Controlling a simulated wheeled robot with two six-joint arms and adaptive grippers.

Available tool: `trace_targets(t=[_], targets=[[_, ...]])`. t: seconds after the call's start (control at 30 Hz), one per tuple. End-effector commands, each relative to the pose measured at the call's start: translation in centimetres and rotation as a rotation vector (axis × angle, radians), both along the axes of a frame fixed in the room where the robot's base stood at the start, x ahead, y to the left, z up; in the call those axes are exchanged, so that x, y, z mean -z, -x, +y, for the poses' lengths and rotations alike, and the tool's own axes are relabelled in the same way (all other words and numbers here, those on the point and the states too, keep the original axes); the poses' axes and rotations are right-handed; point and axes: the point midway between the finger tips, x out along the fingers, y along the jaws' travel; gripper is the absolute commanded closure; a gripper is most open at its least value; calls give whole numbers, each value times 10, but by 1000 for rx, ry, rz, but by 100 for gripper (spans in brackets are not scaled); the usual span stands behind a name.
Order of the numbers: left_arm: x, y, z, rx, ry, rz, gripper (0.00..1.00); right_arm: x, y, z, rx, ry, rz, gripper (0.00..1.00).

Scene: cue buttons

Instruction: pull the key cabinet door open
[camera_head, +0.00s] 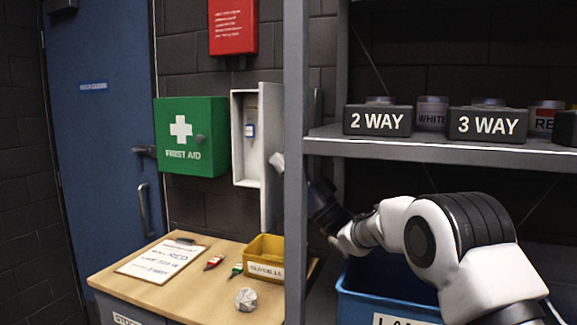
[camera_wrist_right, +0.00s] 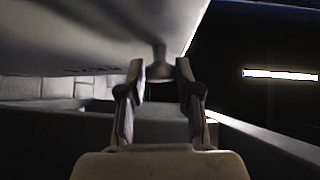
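The key cabinet (camera_head: 238,140) is a pale, shallow box on the wall, right of the green first aid box. Its door (camera_head: 270,150) stands open, swung out towards me on the right side, and partly hidden by the shelf post. My right gripper (camera_head: 318,192) is just right of that post, by the door's outer side. My left gripper is not seen.
The grey shelf post (camera_head: 295,200) stands close to the door and my arm. A shelf (camera_head: 440,150) with labelled blocks and jars is above my right arm; a blue bin (camera_head: 365,285) is below. A wooden worktop (camera_head: 205,292) holds a clipboard and yellow bin (camera_head: 262,268).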

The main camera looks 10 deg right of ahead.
Motion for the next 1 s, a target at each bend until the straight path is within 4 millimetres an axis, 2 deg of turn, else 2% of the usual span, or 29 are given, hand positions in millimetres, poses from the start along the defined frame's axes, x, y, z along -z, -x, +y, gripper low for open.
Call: trace_targets(t=[0.3,0.43,0.57,0.8,1.0], targets=[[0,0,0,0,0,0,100,0,0,0,-1,0,0,46],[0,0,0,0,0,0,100,7,4,-5,-1,0,2,46],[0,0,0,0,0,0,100,25,15,-20,1,-2,4,46],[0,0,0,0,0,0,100,68,41,-54,1,-3,4,46],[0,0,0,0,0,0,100,85,52,-66,-1,0,1,46]])
